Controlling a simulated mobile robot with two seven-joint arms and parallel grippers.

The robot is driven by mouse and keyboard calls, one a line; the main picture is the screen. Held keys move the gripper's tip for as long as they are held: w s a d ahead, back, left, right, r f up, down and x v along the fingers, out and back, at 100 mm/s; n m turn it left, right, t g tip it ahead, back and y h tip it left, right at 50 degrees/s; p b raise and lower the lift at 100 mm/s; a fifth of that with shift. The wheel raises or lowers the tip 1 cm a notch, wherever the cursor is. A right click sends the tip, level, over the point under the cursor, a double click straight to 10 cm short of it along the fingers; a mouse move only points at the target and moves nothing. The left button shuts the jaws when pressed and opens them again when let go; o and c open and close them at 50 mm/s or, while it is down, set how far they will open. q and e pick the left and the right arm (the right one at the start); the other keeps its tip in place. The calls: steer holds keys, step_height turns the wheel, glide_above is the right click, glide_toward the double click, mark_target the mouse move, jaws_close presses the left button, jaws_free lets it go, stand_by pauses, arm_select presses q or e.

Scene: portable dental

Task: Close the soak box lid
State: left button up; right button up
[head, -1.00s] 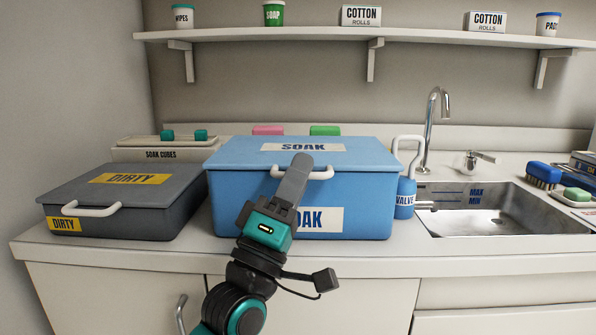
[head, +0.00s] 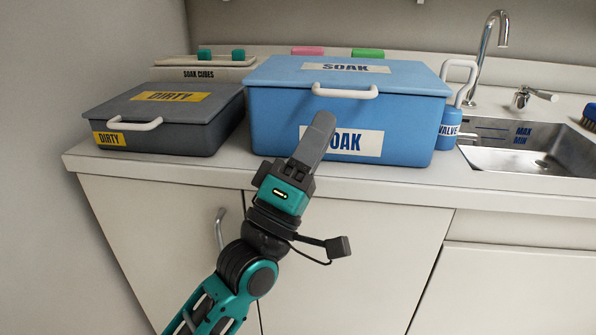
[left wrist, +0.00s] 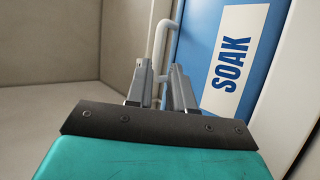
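The blue soak box (head: 275,125) stands on the counter with its lid (head: 410,78) lying flat on it, shut as far as I can see. A white handle (head: 345,93) is on the lid's front edge; in the left wrist view the handle (left wrist: 161,45) shows beyond my fingers. My left gripper (head: 320,130) is in front of the box, below the handle and apart from it, partly covering the front SOAK label. In the left wrist view its fingers (left wrist: 160,88) are apart with nothing held between them. My right gripper is not in view.
A grey DIRTY box (head: 185,128) stands left of the soak box. A soak cubes tray (head: 200,73) is behind. Cabinet doors (head: 390,250) are below the counter edge.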

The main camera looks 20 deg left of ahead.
arm_select(q)
steer(key=v, duration=0.6)
steer(key=shift+s, duration=0.3)
steer(key=shift+f, duration=0.15)
steer(key=d+f+m+g+y, duration=0.1)
steer(key=d+f+m+g, duration=0.2)
steer(key=f+m+g, duration=1.05)
steer(key=s+f+g+y, duration=0.1)
steer(key=s+f, duration=0.2)
steer(key=f, duration=0.6)
steer(key=s+f+y, duration=0.1)
steer(key=s+f, duration=0.2)
steer(key=f, duration=0.6)
steer(key=s+a+r+y+p, duration=0.1)
steer(key=s+a+r+p, duration=0.1)
steer(key=r+p, duration=1.1)
steer(key=shift+s+a+n+y+p, duration=0.3)
steer(key=shift+a+p, duration=0.6)
steer(key=shift+p, duration=2.55)
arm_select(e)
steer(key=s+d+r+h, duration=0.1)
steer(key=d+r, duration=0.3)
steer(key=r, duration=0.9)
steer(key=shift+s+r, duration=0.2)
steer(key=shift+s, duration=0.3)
